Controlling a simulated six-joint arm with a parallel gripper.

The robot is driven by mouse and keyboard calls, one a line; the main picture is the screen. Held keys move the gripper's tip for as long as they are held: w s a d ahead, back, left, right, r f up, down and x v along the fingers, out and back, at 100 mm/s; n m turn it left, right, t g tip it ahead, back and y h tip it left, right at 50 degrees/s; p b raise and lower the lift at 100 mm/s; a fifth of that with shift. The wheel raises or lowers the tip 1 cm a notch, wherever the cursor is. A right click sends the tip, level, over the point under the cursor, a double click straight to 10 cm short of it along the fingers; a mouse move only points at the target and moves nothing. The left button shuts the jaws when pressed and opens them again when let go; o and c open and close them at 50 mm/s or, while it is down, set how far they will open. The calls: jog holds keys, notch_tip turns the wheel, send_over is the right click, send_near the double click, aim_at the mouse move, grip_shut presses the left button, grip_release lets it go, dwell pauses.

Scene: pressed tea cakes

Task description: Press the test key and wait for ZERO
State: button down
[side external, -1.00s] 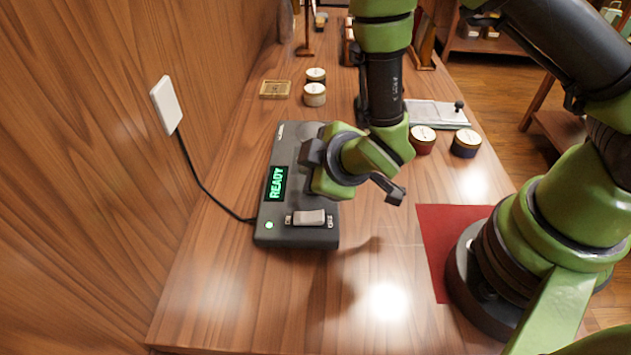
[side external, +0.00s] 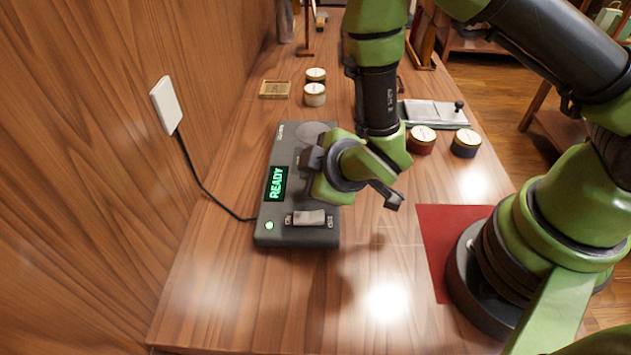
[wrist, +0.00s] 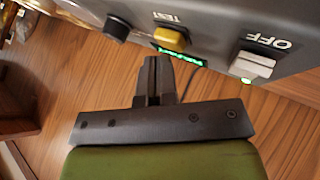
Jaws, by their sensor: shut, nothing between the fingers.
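The dark grey device (side external: 290,240) lies on the table by the wooden wall. Its display (side external: 276,184) reads READY in green. In the wrist view the yellow test key (wrist: 171,39) sits beside the label TEST, with part of the green display (wrist: 178,52) just below it. In the side view the key is hidden behind my gripper and wrist. My gripper (wrist: 157,62) is shut and empty. Its fingertips appear just below and left of the key in the wrist view; whether they touch it I cannot tell.
A light grey switch (wrist: 252,65) marked OFF and a dark knob (wrist: 117,27) flank the key. A green lamp (side external: 269,225) glows. A cable (side external: 205,187) runs to the wall plate (side external: 166,105). Tins (side external: 315,95) stand behind; a red mat (side external: 435,235) lies right.

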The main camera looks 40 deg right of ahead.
jog(key=shift+f, duration=0.3)
dwell(0.5)
jog(key=shift+r, duration=0.9)
jog(key=shift+r, duration=2.5)
jog(key=shift+r, duration=0.1)
